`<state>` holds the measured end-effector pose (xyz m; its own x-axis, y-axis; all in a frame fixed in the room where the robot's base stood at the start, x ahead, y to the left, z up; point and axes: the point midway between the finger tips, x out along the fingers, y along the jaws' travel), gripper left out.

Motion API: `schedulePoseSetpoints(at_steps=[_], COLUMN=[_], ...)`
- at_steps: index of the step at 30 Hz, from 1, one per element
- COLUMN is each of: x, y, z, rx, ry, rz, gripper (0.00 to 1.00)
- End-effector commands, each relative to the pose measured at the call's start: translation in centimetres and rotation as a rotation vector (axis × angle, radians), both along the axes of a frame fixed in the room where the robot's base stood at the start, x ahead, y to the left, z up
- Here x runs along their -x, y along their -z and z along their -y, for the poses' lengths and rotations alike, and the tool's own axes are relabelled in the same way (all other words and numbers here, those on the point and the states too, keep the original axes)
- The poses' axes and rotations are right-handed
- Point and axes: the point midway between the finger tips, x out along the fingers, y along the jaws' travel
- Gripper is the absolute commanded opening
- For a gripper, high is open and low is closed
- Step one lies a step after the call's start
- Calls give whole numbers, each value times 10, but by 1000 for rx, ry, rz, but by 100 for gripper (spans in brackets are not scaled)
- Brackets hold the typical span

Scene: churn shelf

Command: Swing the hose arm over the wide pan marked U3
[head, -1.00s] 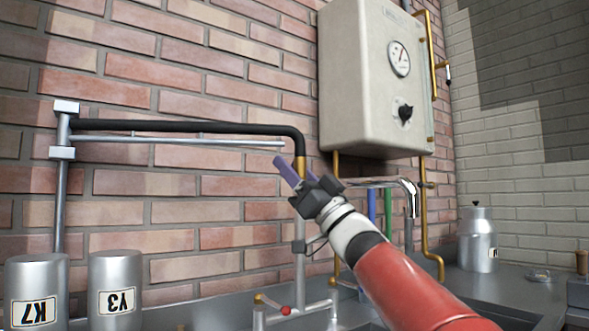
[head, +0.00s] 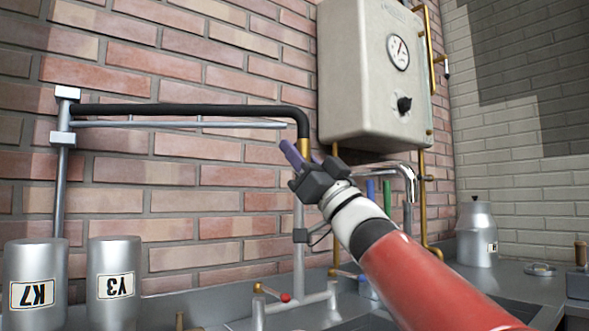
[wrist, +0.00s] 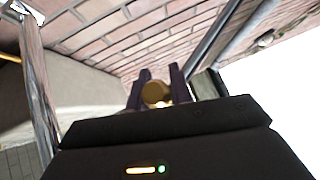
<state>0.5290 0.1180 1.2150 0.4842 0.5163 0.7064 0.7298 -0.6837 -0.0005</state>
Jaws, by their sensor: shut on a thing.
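The hose arm (head: 190,110) is a long black pipe with a thin grey rail beneath it. It runs from a post (head: 61,180) at the left to a down-turned end with a brass nozzle (head: 303,146). My gripper (head: 303,158) has purple fingers at this brass nozzle. In the wrist view the fingers (wrist: 158,88) stand on both sides of a round brass end (wrist: 156,94), shut on it. The lower part of the nozzle is hidden by my gripper. No pan marked U3 shows in either view.
Two metal churns, K7 (head: 36,285) and Y3 (head: 114,280), stand at the lower left. A grey boiler (head: 370,75) hangs on the brick wall, with a chrome spout (head: 405,175) below it. Another churn (head: 477,236) stands at the right. A tap fitting (head: 290,298) rises below the nozzle.

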Motion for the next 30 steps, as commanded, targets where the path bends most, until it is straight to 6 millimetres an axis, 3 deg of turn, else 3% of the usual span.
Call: schedulePoseSetpoints(at_steps=[1,9,15,21,30], x=[17,96,143,174,188], y=[7,6,3,2,1], z=[0,-6,-17,-28,-35], rx=[0,-2,0,0,1], ry=[28,214,238,237,238], rz=[5,5,2,1,1], gripper=[0,0,0,0,0])
